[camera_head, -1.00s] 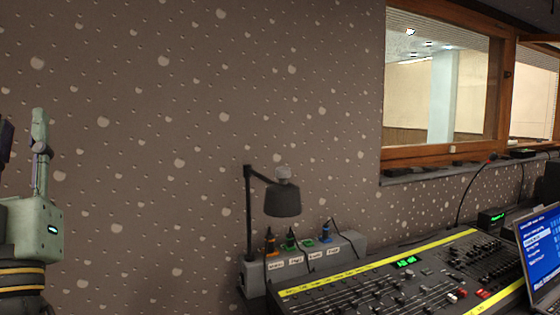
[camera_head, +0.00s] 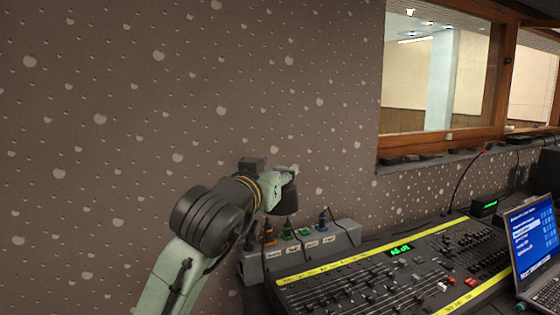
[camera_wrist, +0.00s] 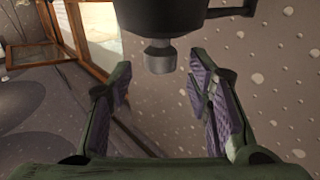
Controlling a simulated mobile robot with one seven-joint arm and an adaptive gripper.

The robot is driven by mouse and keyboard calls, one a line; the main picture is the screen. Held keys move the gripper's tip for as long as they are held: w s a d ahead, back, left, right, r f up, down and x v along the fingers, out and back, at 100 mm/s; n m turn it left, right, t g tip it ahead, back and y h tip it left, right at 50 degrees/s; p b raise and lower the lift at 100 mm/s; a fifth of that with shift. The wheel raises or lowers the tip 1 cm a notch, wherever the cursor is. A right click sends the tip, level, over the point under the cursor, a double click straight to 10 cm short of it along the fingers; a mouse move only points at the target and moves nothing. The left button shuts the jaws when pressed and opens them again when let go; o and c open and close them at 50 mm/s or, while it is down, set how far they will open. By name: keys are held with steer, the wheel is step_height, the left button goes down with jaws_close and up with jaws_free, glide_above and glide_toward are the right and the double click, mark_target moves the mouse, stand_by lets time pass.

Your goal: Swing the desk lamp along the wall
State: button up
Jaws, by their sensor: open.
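The desk lamp's dark shade (camera_head: 288,204) shows just below my gripper (camera_head: 282,178) in the head view. Most of its post and arm is hidden behind my own arm. In the wrist view the shade (camera_wrist: 180,22) fills the top middle, with the lamp arm (camera_wrist: 235,11) running off to the right. A short grey knob (camera_wrist: 160,58) on the shade lies in line with the gap between the fingertips. My gripper (camera_wrist: 158,80) is open, with a purple-padded finger on each side of the knob. I see no clear contact with it.
A grey socket box (camera_head: 345,236) with coloured plugs stands at the wall below the lamp. The mixing console (camera_head: 400,275) and a laptop (camera_head: 538,240) fill the right. A wood-framed window (camera_head: 440,75) is above. The speckled wall (camera_head: 110,130) at left is bare.

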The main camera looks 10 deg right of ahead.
steer(key=shift+x, duration=1.45)
steer(key=shift+c, duration=0.2)
jaws_close()
